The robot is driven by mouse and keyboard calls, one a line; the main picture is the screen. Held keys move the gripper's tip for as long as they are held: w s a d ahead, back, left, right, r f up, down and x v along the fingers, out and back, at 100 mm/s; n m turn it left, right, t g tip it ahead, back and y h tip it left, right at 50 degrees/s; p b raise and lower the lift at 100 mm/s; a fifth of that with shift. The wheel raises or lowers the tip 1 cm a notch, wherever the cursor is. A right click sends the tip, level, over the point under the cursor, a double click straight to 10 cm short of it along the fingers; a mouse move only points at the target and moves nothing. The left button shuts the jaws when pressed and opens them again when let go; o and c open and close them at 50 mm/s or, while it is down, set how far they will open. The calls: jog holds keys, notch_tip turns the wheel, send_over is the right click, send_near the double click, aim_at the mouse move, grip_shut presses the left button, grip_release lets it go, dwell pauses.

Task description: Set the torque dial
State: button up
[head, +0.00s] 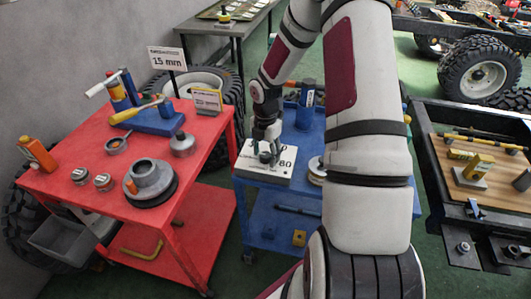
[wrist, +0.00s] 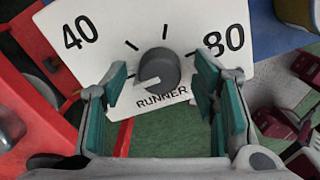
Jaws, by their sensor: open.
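The torque dial is a dark grey round knob (wrist: 158,66) on a white plate (wrist: 110,22) marked 40, 80 and RUNNER in the wrist view. A pale pointer line on the knob points toward the lower left; short black ticks lie above it. In the head view the white plate (head: 252,172) lies on the blue cart, with the knob partly hidden by my gripper (head: 266,138). My gripper is open above the plate; its green-padded fingers (wrist: 162,88) stand on either side of the knob in the wrist view. I cannot tell whether they touch it.
The blue cart (head: 283,217) stands between a red cart (head: 80,197) with tools and metal parts and a workbench at right. A sign reading 15 mm (head: 167,58) stands behind the red cart. A blue cylinder (head: 306,93) stands behind the plate.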

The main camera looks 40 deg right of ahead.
jog(key=c, duration=1.2)
